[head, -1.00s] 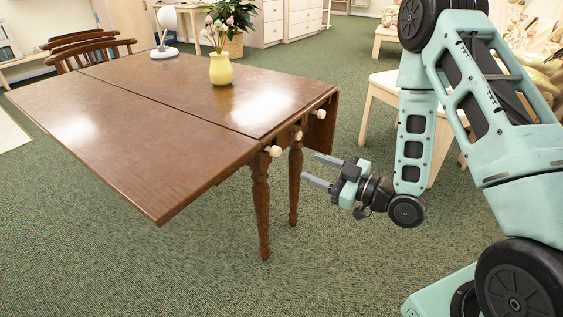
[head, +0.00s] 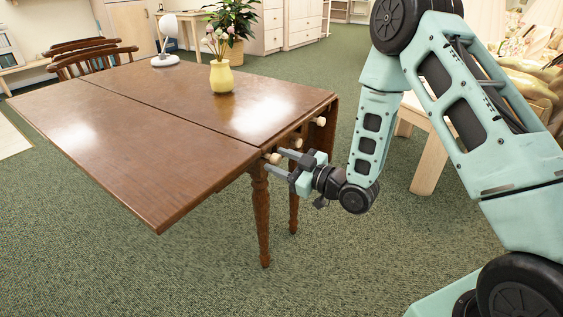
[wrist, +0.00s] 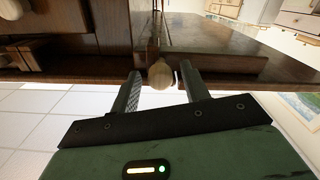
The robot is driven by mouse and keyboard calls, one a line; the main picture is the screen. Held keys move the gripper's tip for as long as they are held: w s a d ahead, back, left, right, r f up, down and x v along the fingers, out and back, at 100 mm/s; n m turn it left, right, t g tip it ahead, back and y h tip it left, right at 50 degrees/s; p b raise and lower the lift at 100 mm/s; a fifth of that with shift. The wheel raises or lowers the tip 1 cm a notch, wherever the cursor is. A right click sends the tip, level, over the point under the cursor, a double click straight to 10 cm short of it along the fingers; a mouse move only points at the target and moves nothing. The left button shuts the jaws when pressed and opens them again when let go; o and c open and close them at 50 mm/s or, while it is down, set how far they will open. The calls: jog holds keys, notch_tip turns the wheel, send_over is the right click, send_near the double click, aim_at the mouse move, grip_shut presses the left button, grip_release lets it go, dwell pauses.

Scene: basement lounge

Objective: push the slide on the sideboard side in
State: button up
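A brown drop-leaf table (head: 130,130) has several pale round knobs on its end edge in the head view. They are the near knob (head: 273,158), the middle knob (head: 296,141) and the far knob (head: 320,121). My gripper (head: 274,162) is open at the table's end, its two fingertips on either side of the near knob. In the wrist view the knob (wrist: 160,75) sits between the spread fingers (wrist: 160,85), with a gap visible on each side. The slide behind the knob is hidden. I cannot tell which knob is the sideboard-side one.
The near leaf is raised; the far leaf (head: 329,133) hangs down. A yellow vase (head: 221,77) with flowers and a white lamp (head: 166,57) stand on top. Green carpet (head: 350,265) is clear in front.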

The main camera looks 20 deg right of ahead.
grip_shut()
jog(key=w+d+b, duration=0.1)
jog(key=w+d, duration=0.8)
jog(key=d, duration=0.3)
jog(key=shift+d, duration=0.4)
jog(key=shift+o, duration=0.9)
grip_release()
jog(key=p+v, duration=0.1)
jog(key=v, duration=1.6)
jog(key=shift+r, duration=0.1)
